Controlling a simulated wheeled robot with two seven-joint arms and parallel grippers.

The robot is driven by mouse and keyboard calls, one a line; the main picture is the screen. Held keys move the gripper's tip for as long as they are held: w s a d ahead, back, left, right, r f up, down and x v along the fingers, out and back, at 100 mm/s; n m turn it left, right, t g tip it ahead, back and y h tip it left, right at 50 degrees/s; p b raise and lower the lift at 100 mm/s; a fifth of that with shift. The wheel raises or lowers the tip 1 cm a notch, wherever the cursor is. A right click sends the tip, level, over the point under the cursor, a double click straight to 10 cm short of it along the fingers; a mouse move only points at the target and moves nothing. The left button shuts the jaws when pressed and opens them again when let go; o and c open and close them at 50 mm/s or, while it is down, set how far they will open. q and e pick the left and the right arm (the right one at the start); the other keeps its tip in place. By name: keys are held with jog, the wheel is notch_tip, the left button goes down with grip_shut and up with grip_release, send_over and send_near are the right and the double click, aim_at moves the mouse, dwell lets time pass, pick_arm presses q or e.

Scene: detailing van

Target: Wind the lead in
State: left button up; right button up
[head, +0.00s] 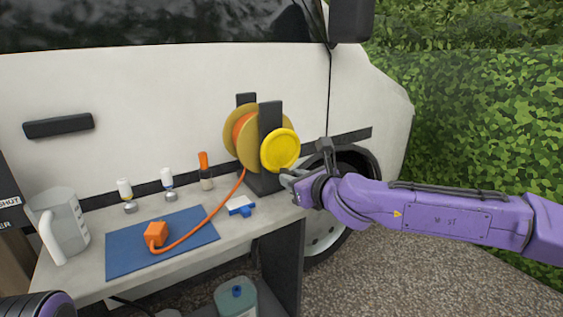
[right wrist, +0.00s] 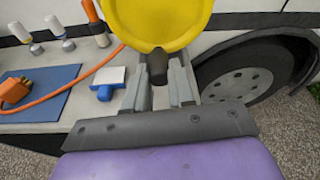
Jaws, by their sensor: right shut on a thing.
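The reel (head: 244,137) stands at the back right of the bench, with tan flanges and a dark stand. A yellow disc (head: 280,149) is on its near side; it also shows in the right wrist view (right wrist: 158,20). The orange lead (head: 213,212) runs from the reel down across the blue mat to an orange block (head: 155,233) at its end. My right gripper (head: 287,178) is at the lower edge of the yellow disc. In the right wrist view its fingers (right wrist: 158,75) are shut on a dark knob (right wrist: 157,71) below the disc. My left gripper is out of view.
The blue mat (head: 120,257) lies on the grey bench (head: 257,222). A blue-and-white tool (head: 240,206) lies near the lead. Several small bottles and a white jug (head: 66,225) stand along the bench. The van (head: 160,90) is close behind; a hedge (head: 480,110) is right.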

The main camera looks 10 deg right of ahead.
jog(key=shift+a+r, duration=0.1)
jog(key=shift+r, duration=0.1)
jog(key=o, duration=0.7)
jog(key=shift+c, duration=0.4)
